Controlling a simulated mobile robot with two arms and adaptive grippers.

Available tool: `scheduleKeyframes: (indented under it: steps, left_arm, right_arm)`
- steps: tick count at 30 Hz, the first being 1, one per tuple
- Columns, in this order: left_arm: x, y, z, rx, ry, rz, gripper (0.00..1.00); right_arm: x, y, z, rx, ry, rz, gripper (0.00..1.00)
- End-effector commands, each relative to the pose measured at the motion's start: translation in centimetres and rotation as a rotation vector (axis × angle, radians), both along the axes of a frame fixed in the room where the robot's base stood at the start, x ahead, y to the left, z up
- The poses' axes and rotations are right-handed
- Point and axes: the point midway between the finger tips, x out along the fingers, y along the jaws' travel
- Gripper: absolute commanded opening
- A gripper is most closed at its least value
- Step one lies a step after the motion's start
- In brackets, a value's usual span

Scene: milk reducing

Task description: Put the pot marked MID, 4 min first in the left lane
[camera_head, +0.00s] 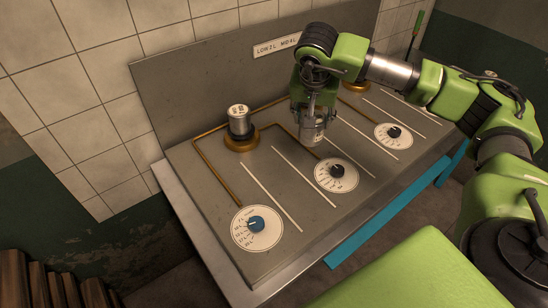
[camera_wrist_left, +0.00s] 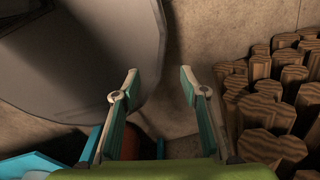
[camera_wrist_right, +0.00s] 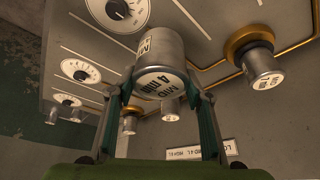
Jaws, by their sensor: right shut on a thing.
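My right gripper (camera_head: 314,108) is shut on a grey metal pot (camera_head: 313,131), over the middle part of the stove top. In the right wrist view the held pot (camera_wrist_right: 161,60) reads MID, 4 min, between the two fingers. Whether it touches the surface is not clear. A second pot (camera_head: 238,121) stands on the left brass ring (camera_head: 241,143); it also shows in the right wrist view (camera_wrist_right: 263,68), its small label hard to read. My left gripper (camera_wrist_left: 158,76) is open and empty in the left wrist view; it is outside the head view.
Dials stand at the front left (camera_head: 257,228), middle (camera_head: 336,175) and right (camera_head: 393,134). A brass ring (camera_head: 356,86) shows behind my right arm.

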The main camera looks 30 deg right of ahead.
Motion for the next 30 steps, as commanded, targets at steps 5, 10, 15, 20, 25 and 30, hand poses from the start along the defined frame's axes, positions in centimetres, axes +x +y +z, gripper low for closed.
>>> scheduleKeyframes:
  steps: [5, 10, 15, 20, 25, 30]
  left_arm:
    - [-0.2, 0.0, 2.2, 0.000, 0.002, -0.001, 0.40]
    - [1.0, -0.1, 3.5, -0.002, -0.015, -0.001, 0.40]
    - [2.2, -0.2, 4.2, -0.004, -0.032, -0.001, 0.40]
    - [2.1, -0.1, 4.3, -0.003, -0.031, -0.001, 0.40]
    - [1.7, -0.1, 4.9, -0.002, -0.025, 0.000, 0.40]
    - [1.2, 0.1, 5.3, 0.000, -0.018, 0.000, 0.40]
  right_arm:
    - [2.1, 4.4, -1.5, 0.002, 0.002, 0.006, 0.18]
    - [3.4, 7.2, -4.6, 0.000, 0.006, 0.002, 0.18]
    - [4.3, 8.8, -6.8, 0.001, 0.001, 0.000, 0.18]
    - [4.7, 9.3, -7.7, -0.001, 0.000, -0.001, 0.18]
    - [4.9, 9.9, -9.5, -0.002, 0.003, -0.002, 0.18]
    - [4.9, 9.9, -11.5, 0.000, -0.001, -0.001, 0.18]
